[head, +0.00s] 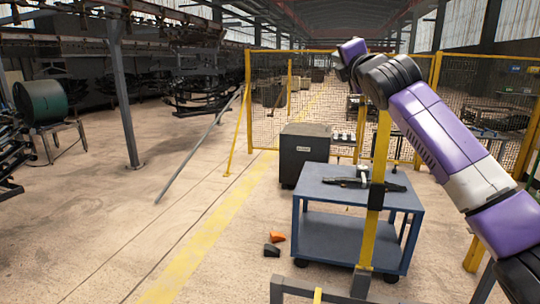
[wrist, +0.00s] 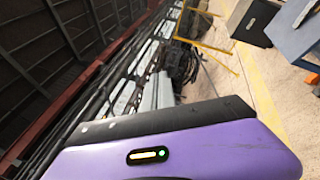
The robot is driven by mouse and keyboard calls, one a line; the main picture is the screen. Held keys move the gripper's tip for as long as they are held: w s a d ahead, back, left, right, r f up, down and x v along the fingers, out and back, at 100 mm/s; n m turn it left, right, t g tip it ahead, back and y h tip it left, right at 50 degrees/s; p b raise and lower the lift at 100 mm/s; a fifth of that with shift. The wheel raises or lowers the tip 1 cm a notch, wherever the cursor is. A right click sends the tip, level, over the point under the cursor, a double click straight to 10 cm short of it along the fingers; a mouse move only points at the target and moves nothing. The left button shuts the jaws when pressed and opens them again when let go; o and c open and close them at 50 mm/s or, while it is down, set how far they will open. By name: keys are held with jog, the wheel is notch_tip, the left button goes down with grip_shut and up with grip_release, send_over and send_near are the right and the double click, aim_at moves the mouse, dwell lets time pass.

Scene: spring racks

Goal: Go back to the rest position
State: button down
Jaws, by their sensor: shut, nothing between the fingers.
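My arm, purple, white and dark grey, rises from the lower right of the head view and reaches up to the upper middle. Its raised far part stands in front of the yellow mesh fence (head: 335,110), well above the blue cart (head: 325,192). I cannot make out my gripper's fingers in either view. In the wrist view a purple and black part of my own body with a small lit strip fills the lower part.
Dark tools (head: 365,181) lie on the cart. A dark box (head: 303,152) stands behind it. An orange piece (head: 277,237) and a black piece (head: 271,250) lie on the floor beside it. A slanted grey pole (head: 200,146) stands left.

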jog(key=s+a+f+m+t+y, duration=0.1)
jog(key=s+a+f+m, duration=0.1)
jog(key=s+f+m, duration=0.45)
jog(key=s+a+f+m+y+b, duration=0.1)
jog(key=s+a+f+m, duration=0.15)
jog(key=f, duration=0.75)
jog(key=s+a+f+m+t+y, duration=0.1)
jog(key=s+a+f+m, duration=0.2)
jog(key=s+f, duration=0.35)
jog(key=s+d+f+m+h+b, duration=0.3)
jog(key=s+f+m, duration=0.7)
jog(key=s+f, duration=0.8)
jog(key=s+d+f+m+g, duration=0.1)
jog(key=s+f, duration=0.4)
jog(key=s, duration=0.7)
jog(key=s+d+f+m+g+h+b, duration=0.1)
jog(key=s+d+f+g, duration=0.2)
jog(key=s, duration=1)
jog(key=s+d+f+g+h, duration=0.1)
jog(key=s+d+f+g, duration=0.1)
jog(key=s+f, duration=0.6)
jog(key=s+g, duration=0.1)
jog(key=s, duration=0.3)
jog(key=shift+s+d+f+m, duration=0.2)
jog(key=shift+s+d+m, duration=0.1)
jog(key=shift+d+m, duration=0.1)
